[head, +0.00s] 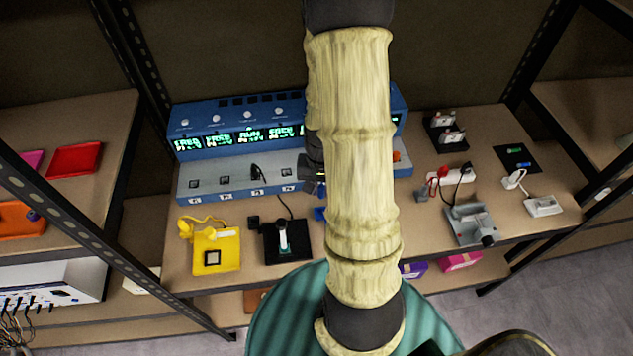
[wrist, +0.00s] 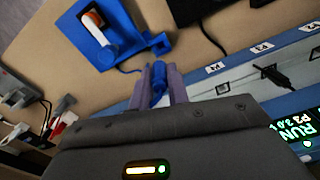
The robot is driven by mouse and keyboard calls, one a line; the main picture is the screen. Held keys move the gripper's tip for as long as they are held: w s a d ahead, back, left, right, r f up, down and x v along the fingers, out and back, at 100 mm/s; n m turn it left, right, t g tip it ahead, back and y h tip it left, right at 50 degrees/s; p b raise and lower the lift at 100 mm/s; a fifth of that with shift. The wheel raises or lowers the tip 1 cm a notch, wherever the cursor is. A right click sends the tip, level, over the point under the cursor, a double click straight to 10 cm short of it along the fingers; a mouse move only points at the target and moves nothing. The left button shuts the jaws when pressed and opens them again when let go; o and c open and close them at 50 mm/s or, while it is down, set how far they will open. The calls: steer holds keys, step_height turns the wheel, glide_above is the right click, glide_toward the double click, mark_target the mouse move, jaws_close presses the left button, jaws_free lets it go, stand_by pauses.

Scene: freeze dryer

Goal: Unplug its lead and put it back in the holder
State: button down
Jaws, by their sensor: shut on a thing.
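My gripper (wrist: 160,75) is shut on a blue plug (wrist: 158,88), seen between its two fingers in the wrist view. A short stretch of blue lead shows between the plug and a blue holder (wrist: 88,46). The holder carries a white and orange piece. Whether the plug touches a socket cannot be told. In the head view my arm hides the fingertips and most of the blue holder (head: 320,213). The blue freeze dryer (head: 225,180) has a row of sockets along its front ledge. A black plug (head: 256,173) stands in the socket below the RUN display.
On the bench stand a yellow holder (head: 229,240), a black holder (head: 300,252) with a black lead, and a grey device (head: 473,224). A power strip (head: 448,174) and a white device (head: 543,206) are at the right. Bare bench lies between some of them.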

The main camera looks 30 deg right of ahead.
steer(key=b, duration=0.3)
steer(key=shift+w+f, duration=0.1)
steer(key=shift+f, duration=0.2)
steer(key=shift+r, duration=0.3)
steer(key=shift+f+b, duration=0.15)
steer(key=shift+b, duration=0.15)
step_height(320, 180, down, 7)
steer(key=b, duration=0.6)
steer(key=shift+f+b, duration=0.2)
steer(key=shift+b, duration=0.2)
steer(key=shift+r+p, duration=0.85)
steer(key=shift+p, duration=0.5)
stand_by(1.1)
steer(key=shift+f+b, duration=0.85)
steer(key=shift+f, duration=0.35)
stand_by(0.7)
steer(key=c, duration=1.3)
jaws_free()
